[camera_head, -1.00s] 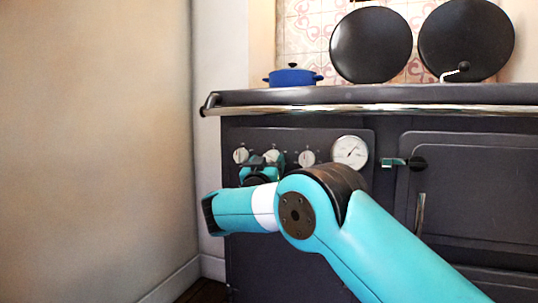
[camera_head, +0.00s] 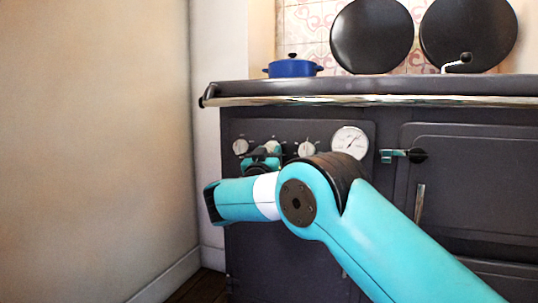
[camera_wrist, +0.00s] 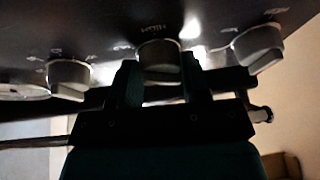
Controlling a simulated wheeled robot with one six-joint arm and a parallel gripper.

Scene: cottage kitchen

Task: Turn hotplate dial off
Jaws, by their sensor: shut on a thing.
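The stove's front panel carries three white-faced dials in a row. The middle dial (camera_head: 272,146) is partly hidden behind my gripper (camera_head: 263,153). In the wrist view my gripper (camera_wrist: 161,84) is shut on the middle dial (camera_wrist: 160,52), with one dark finger on each side of its lower part. The left dial (camera_head: 240,147) and the right dial (camera_head: 306,149) stand free on either side. I cannot read the dial's setting in either view.
A round white gauge (camera_head: 350,142) sits right of the dials. A chrome rail (camera_head: 400,100) runs along the stove's front edge above them. A blue pot (camera_head: 292,68) and two raised black lids (camera_head: 372,36) are on top. A bare wall (camera_head: 95,140) closes off the left.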

